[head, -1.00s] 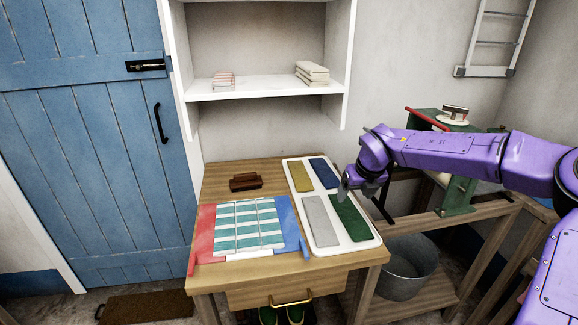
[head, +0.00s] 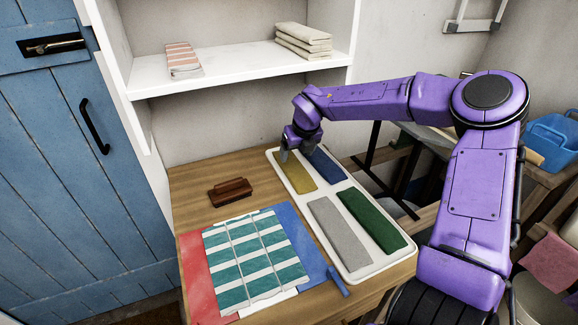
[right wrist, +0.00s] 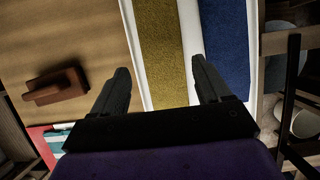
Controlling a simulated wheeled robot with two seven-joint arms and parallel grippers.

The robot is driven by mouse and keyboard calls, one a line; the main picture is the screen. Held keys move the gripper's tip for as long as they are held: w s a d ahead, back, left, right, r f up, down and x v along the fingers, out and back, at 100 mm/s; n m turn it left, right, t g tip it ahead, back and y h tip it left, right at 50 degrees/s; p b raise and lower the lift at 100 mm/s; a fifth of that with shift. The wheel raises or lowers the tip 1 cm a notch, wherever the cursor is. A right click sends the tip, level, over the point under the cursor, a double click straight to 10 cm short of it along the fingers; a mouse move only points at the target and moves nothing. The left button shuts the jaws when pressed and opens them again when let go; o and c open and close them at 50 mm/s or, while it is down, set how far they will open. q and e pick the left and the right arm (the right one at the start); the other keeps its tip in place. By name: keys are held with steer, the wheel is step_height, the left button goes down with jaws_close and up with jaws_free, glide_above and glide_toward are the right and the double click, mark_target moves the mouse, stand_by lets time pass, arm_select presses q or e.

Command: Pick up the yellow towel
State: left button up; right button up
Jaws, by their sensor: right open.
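The yellow towel (head: 297,178) lies flat and folded in the far left part of a white tray (head: 349,265) on the wooden table. My right gripper (head: 297,152) is over the far end of this towel. In the right wrist view the yellow towel (right wrist: 163,50) runs between the two open fingers of my right gripper (right wrist: 160,85), with nothing held. I cannot tell how far above the towel the fingertips are. My left gripper is not in view.
The tray also holds a blue towel (head: 326,166), a grey towel (head: 338,234) and a green towel (head: 372,219). A brown brush-like block (head: 230,192) and a teal-striped cloth (head: 254,258) lie to the left. A white shelf (head: 230,68) hangs behind.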

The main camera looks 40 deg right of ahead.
mark_target(293, 166)
steer(key=x, duration=0.7)
steer(key=shift+s+d+f+p, duration=0.1)
steer(key=shift+p, duration=0.25)
steer(key=c, duration=1)
steer(key=shift+o, duration=0.2)
